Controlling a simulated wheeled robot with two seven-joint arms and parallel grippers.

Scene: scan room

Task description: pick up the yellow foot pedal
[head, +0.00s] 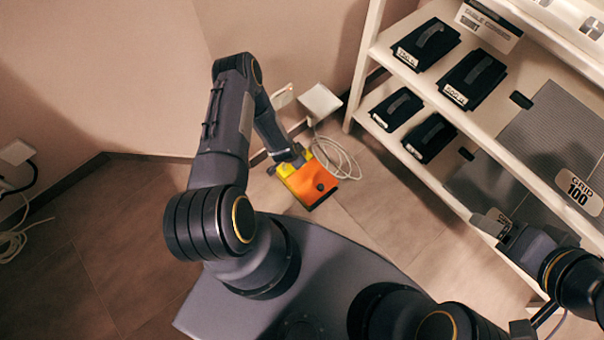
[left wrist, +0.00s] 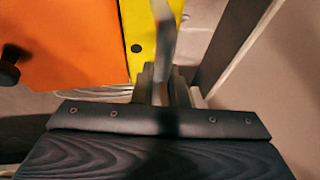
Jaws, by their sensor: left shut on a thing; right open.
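The foot pedal (head: 312,184) has a yellow body and an orange top plate with a dark knob. It is low over the floor in the middle of the head view; I cannot tell whether it touches the floor. My left gripper (head: 297,161) reaches down to its yellow edge and is shut on it. In the left wrist view the yellow edge (left wrist: 152,38) meets the fingers (left wrist: 163,88), and the orange plate fills the upper left. The fingers hide part of the edge. My right gripper (head: 492,222) is open and empty by the shelf front.
A white shelf unit (head: 358,68) at the right holds several black cases and a grey grid labelled "GRID 100". A pale cable (head: 345,163) lies coiled behind the pedal, near a white box (head: 319,102) by the wall.

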